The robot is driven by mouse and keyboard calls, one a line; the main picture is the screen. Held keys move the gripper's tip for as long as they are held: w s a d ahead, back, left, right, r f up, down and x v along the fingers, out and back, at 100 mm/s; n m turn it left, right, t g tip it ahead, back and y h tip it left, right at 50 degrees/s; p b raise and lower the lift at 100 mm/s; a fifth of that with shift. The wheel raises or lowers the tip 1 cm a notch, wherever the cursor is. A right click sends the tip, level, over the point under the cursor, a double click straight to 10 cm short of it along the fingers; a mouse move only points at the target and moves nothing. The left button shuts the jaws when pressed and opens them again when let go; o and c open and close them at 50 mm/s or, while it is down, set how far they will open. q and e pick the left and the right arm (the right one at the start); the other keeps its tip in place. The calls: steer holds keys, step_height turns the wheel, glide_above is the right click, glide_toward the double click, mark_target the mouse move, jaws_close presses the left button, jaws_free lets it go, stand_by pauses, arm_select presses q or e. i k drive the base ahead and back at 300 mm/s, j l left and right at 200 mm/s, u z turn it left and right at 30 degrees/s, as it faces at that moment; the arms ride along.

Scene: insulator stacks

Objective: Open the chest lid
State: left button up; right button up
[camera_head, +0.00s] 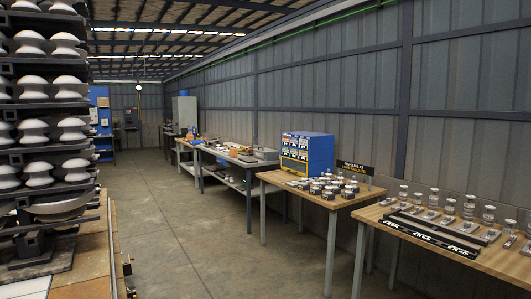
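I cannot make out a chest or a chest lid in the head view. A wooden-topped surface (92,262) at the lower left has small metal parts (127,268) on its right edge; I cannot tell what it is. Neither of my grippers shows in this view.
Racks of white insulators (70,130) stand at the left. Wooden tables (345,199) with glass and metal parts line the right wall, one bearing a blue box (307,153). A blue shelf (103,125) and a grey cabinet (184,113) stand far back. The concrete aisle (190,230) is clear.

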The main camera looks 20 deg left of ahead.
mark_target(260, 153)
steer(key=i+j+u, duration=0.2)
steer(key=i, duration=0.25)
steer(key=i+j+u, duration=0.15)
steer(key=i+j, duration=0.15)
steer(key=i, duration=0.15)
steer(key=i+u, duration=0.1)
steer(key=i, duration=0.6)
steer(key=i+u, duration=0.15)
steer(key=i, duration=0.55)
steer(key=i+u, duration=0.1)
steer(key=i, duration=0.6)
steer(key=i+l+u, duration=0.15)
steer(key=i, duration=0.55)
steer(key=i+j+u, duration=0.2)
steer(key=i+u, duration=0.2)
steer(key=i, duration=0.85)
steer(key=i+l+u, duration=0.2)
steer(key=i+u, duration=0.15)
steer(key=i, duration=0.85)
steer(key=i+z, duration=0.3)
steer(key=i, duration=0.15)
steer(key=i+z, duration=0.3)
steer(key=i, duration=0.2)
steer(key=i+j+z, duration=0.3)
steer(key=i, duration=0.15)
steer(key=i+j+z, duration=0.3)
steer(key=i, duration=0.15)
steer(key=l, duration=0.1)
